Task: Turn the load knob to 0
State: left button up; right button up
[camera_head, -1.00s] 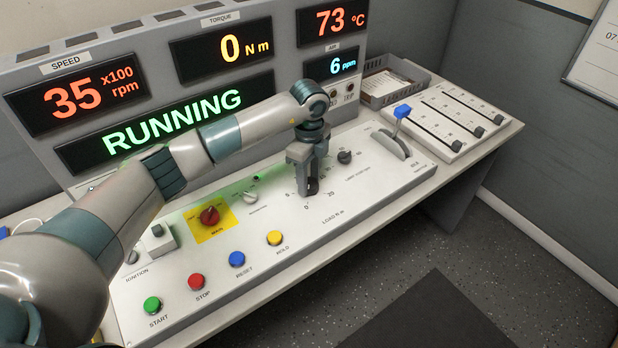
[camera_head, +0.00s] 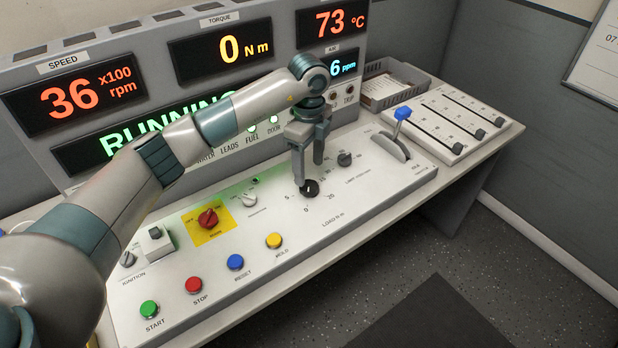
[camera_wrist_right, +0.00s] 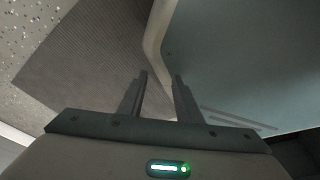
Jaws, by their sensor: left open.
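The load knob (camera_head: 310,188) is a small black dial on the white sloping panel, above the LOAD N m label. Printed 0, 5 and 20 marks show around it. A small light mark shows on the knob, too small to read its setting surely. My left gripper (camera_head: 309,174) is open and points down just above the knob, its fingers apart and partly in front of the scale. The torque display (camera_head: 221,48) reads 0 N m. My right gripper (camera_wrist_right: 160,77) shows in the right wrist view, open and empty, away from the panel.
A red switch on a yellow plate (camera_head: 228,224), several coloured buttons and a small black knob (camera_head: 345,159) surround the load knob. A blue-tipped lever (camera_head: 402,113) stands to the right. A grey tray (camera_head: 427,82) lies behind. My left forearm covers part of the RUNNING display.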

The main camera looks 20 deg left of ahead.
aim_at(309, 185)
pick_arm(q)
notch_tip(309, 185, up, 12)
jog(key=b, duration=0.2)
jog(key=shift+f, duration=0.15)
pick_arm(e)
jog(key=w+a+r+t, duration=0.1)
jog(key=w+a+t, duration=0.1)
jog(key=w, duration=0.6)
jog(key=shift+w+a+r+y, duration=0.15)
jog(key=shift+a+r+y, duration=0.2)
jog(key=shift+a, duration=0.4)
